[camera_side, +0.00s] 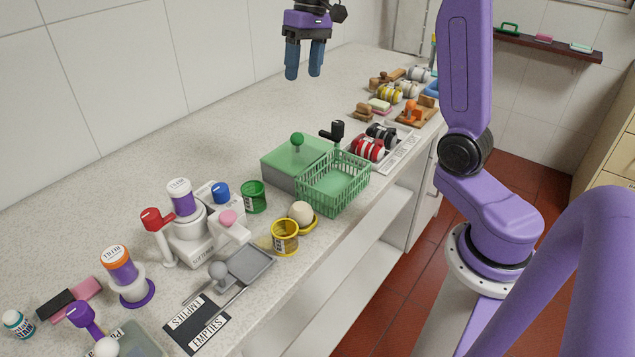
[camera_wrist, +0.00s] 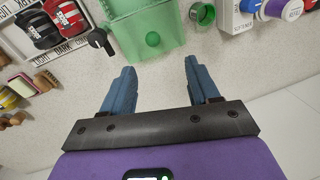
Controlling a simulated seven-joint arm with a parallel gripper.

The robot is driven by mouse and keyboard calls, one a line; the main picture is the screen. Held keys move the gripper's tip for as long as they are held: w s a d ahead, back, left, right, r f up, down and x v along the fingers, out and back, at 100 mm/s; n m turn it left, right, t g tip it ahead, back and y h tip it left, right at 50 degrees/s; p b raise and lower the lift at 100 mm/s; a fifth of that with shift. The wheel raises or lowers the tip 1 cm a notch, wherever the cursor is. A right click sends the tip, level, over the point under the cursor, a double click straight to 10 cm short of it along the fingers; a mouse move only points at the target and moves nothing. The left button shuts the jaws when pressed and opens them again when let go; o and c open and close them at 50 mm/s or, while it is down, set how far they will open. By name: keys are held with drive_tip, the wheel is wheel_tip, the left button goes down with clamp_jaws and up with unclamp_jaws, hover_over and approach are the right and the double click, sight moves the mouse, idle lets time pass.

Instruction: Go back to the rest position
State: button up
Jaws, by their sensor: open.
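My gripper (camera_side: 304,60) hangs high above the back part of the counter, near the tiled wall. Its two blue fingers point down and stand apart with nothing between them. In the wrist view my gripper (camera_wrist: 160,90) is open over bare speckled counter. A green-lidded box (camera_side: 297,157) with a round green knob stands below and in front of it. The box lid also shows at the top of the wrist view (camera_wrist: 135,25).
A green basket (camera_side: 334,184) stands at the counter's front edge. Red and black rolls (camera_side: 368,148) sit in a tray to its right. A white dispenser stand (camera_side: 195,240), a green tin (camera_side: 254,196) and a yellow tin (camera_side: 285,237) stand to the left.

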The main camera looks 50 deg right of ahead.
drive_tip(key=s+a+f+n, duration=0.3)
drive_tip(key=s+a, duration=0.1)
drive_tip(key=s, duration=0.3)
drive_tip(key=s+a+f+n+h, duration=0.1)
drive_tip(key=s+a+f+n, duration=0.15)
drive_tip(key=s+a, duration=0.3)
drive_tip(key=s+a+f+n, duration=0.2)
drive_tip(key=s+a+n, duration=0.15)
drive_tip(key=s, duration=0.35)
drive_tip(key=s+d+f+n, duration=0.2)
drive_tip(key=s+f+n, duration=0.2)
drive_tip(key=s, duration=0.6)
drive_tip(key=shift+s+f+n+h, duration=0.2)
drive_tip(key=shift+n+h, duration=0.1)
drive_tip(key=shift+n, duration=0.2)
